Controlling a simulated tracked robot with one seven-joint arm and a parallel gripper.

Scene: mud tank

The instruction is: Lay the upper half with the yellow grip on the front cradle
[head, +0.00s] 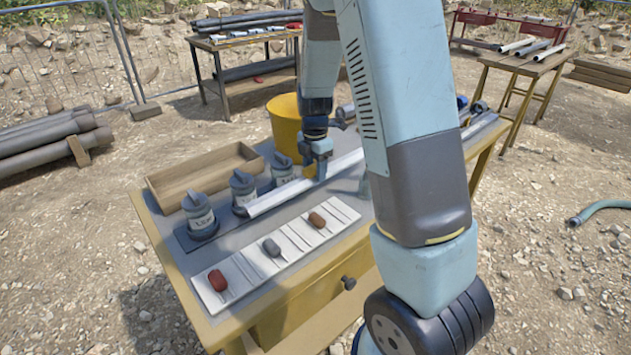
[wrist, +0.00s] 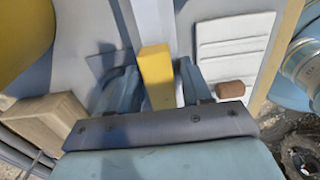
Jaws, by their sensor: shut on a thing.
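The long white upper half (head: 278,197) runs slantwise over the table top in the head view, its near end beside the grey canisters. In the wrist view a length of it (wrist: 152,22) runs up from my gripper. My gripper (head: 321,176) is shut on its yellow grip (wrist: 156,76), with one finger on each side of the grip in the wrist view. I cannot tell whether the half is held just above the table or touches something. The front cradle cannot be made out clearly; my arm hides the table's right part.
Three grey canisters (head: 201,218) stand left of the half. A white board (head: 232,283) with red, grey and brown lumps lies in front. A wooden tray (head: 163,197) and a yellow bucket (head: 284,127) are behind. A drawer knob (head: 348,283) sticks out in front.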

